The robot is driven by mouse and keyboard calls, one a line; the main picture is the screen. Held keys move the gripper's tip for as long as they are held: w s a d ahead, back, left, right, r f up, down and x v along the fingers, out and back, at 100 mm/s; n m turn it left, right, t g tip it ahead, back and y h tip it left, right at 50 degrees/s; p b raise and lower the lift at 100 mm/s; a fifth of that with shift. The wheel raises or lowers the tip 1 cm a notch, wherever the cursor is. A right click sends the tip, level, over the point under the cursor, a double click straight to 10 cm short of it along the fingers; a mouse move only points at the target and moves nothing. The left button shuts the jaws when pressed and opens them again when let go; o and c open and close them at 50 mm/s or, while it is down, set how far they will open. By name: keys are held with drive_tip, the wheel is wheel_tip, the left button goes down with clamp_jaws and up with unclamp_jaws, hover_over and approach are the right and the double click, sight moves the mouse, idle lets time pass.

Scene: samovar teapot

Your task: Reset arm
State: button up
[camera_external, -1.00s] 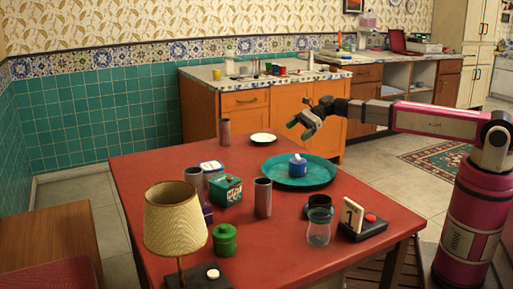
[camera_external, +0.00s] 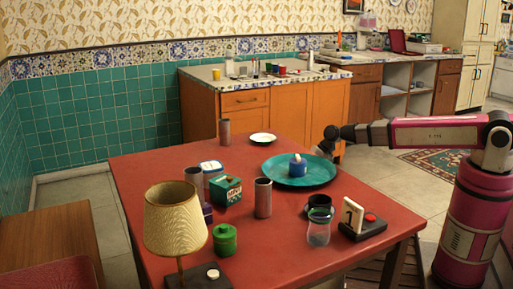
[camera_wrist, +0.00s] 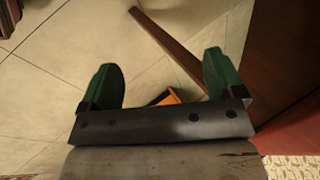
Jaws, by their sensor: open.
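My gripper (camera_external: 325,147) is at the end of my pink arm, by the far right side of the red table (camera_external: 300,225). It is small and dark in the external view, so its fingers are hard to make out there. In the wrist view my gripper (camera_wrist: 162,80) shows two green fingertips set wide apart.
An orange cabinet (camera_external: 270,118) stands behind. Tiled floor (camera_external: 375,180) is clear right of the table.

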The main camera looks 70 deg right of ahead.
drive_tip(key=s+a+f+n+g+h, duration=0.1)
drive_tip(key=s+a+f+n+g, duration=0.1)
drive_tip(key=s+a+n, duration=0.3)
drive_tip(key=s+a+f+n+g+h, duration=0.1)
drive_tip(key=s+a+f+n+g, duration=0.1)
drive_tip(key=s+a+n, duration=0.4)
drive_tip(key=s+a+f, duration=0.1)
drive_tip(key=s, duration=0.1)
drive_tip(key=shift+s+f+g, duration=0.3)
drive_tip(key=shift+s+f, duration=0.05)
drive_tip(key=shift+a, duration=0.1)
